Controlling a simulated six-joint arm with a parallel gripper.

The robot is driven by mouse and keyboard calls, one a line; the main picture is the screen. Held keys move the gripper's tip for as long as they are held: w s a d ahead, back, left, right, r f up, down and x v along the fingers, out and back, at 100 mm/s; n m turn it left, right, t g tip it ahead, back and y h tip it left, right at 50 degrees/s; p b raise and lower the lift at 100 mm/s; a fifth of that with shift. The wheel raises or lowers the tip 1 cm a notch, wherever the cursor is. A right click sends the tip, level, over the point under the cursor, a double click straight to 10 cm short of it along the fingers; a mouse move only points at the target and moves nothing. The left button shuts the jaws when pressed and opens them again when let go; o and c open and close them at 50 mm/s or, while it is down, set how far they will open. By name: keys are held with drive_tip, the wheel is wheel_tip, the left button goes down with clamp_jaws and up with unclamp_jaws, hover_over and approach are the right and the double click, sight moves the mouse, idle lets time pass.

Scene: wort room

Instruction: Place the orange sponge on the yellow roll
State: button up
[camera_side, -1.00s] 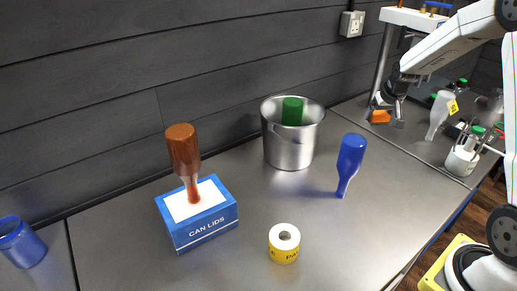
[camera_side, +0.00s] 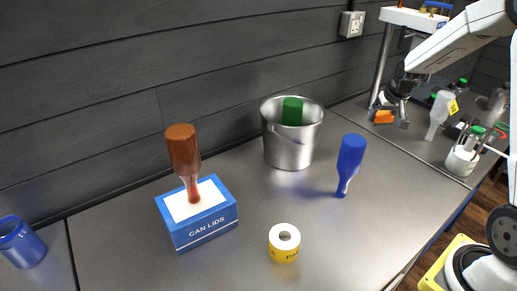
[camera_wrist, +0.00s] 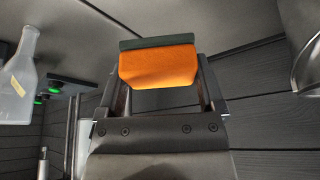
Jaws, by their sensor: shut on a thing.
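The orange sponge (camera_side: 384,117) is held between the fingers of my gripper (camera_side: 391,112), at the far right end of the work surface in the side view. In the wrist view the sponge (camera_wrist: 158,66), orange with a dark green layer, fills the space between my gripper's fingers (camera_wrist: 160,88). The yellow roll (camera_side: 284,244), with a white top and a hole in its middle, stands upright on the grey table at the front centre. My gripper is far to the right of and behind the roll.
A blue bottle (camera_side: 350,162) stands upside down between gripper and roll. A metal bucket (camera_side: 289,147) holds a green thing (camera_side: 292,111). A brown bottle (camera_side: 184,152) stands inverted on a blue CAN LIDS box (camera_side: 200,226). A clear bottle (camera_side: 438,115) stands right of my gripper.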

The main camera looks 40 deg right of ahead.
drive_tip(key=r, duration=0.6)
drive_tip(key=shift+w+a+r, duration=0.1)
drive_tip(key=shift+a+r, duration=0.15)
drive_tip(key=w+a+n+y, duration=0.2)
drive_tip(key=a+n, duration=0.3)
drive_tip(key=a, duration=0.5)
drive_tip(key=n+g+y, duration=0.4)
drive_tip(key=n+y, duration=0.1)
drive_tip(key=n, duration=1.4)
hover_over(280, 239)
drive_tip(key=d, duration=0.1)
wheel_tip(280, 239, down, 4)
drive_tip(key=shift+d+f, duration=0.2)
drive_tip(key=shift+f, duration=2.7)
drive_tip(key=shift+f, duration=1.75)
